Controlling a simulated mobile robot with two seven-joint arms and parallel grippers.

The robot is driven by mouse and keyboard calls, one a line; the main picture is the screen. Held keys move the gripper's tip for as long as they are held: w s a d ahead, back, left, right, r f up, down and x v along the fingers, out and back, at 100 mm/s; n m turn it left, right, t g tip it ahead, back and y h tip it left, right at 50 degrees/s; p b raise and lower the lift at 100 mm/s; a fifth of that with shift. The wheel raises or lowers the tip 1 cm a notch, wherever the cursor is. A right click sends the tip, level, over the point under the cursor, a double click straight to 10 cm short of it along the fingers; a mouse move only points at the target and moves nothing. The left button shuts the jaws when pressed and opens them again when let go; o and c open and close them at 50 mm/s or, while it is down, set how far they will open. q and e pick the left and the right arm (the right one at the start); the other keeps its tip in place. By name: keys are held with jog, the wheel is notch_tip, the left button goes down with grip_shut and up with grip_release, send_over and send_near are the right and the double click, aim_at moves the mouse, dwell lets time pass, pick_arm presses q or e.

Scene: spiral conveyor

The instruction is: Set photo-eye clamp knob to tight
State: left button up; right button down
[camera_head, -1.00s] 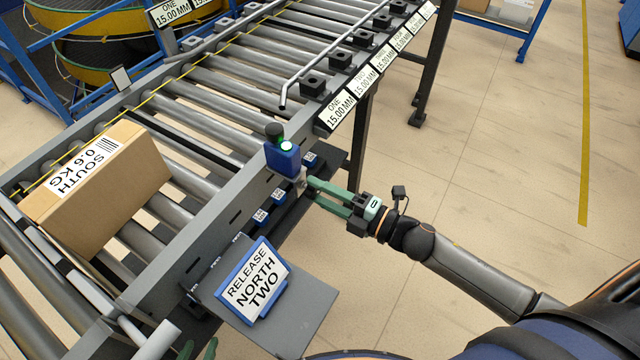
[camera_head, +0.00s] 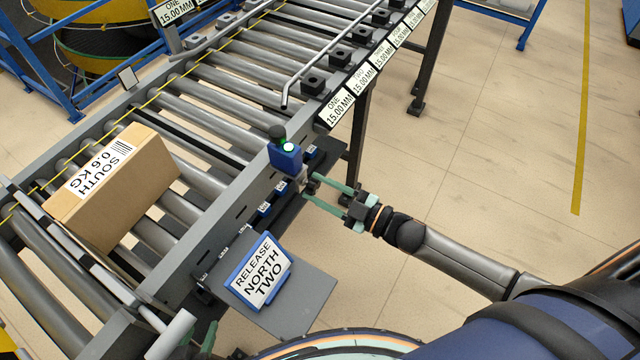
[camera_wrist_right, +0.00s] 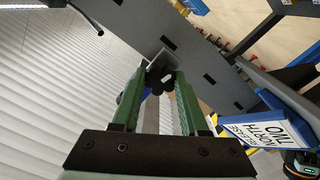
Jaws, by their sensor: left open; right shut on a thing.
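The photo-eye (camera_head: 286,155) is a blue box with a lit green top, mounted on the conveyor's side rail. The dark clamp knob (camera_head: 311,186) sits below it on a light bracket. My right gripper (camera_head: 309,186) reaches in from the right with green fingers on either side of the knob, shut on it. In the right wrist view the dark knob (camera_wrist_right: 160,82) shows between the fingertips; its setting cannot be read. My left gripper (camera_head: 208,338) is only partly in view at the bottom edge, mostly hidden by the conveyor end, and holds nothing visible.
A cardboard box (camera_head: 140,190) marked SOUTH 0.6 KG lies on the rollers. A RELEASE NORTH TWO sign (camera_head: 262,272) stands on a grey shelf (camera_head: 305,305) below the rail. Small blue tags line the rail near the knob. The floor to the right is clear.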

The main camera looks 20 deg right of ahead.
jog(key=shift+m, duration=0.8)
jog(key=shift+p, duration=0.3)
jog(key=shift+c, duration=2.1)
grip_release()
jog(key=v, duration=1.2)
jog(key=shift+s+d+b, duration=0.2)
jog(key=shift+b, duration=0.1)
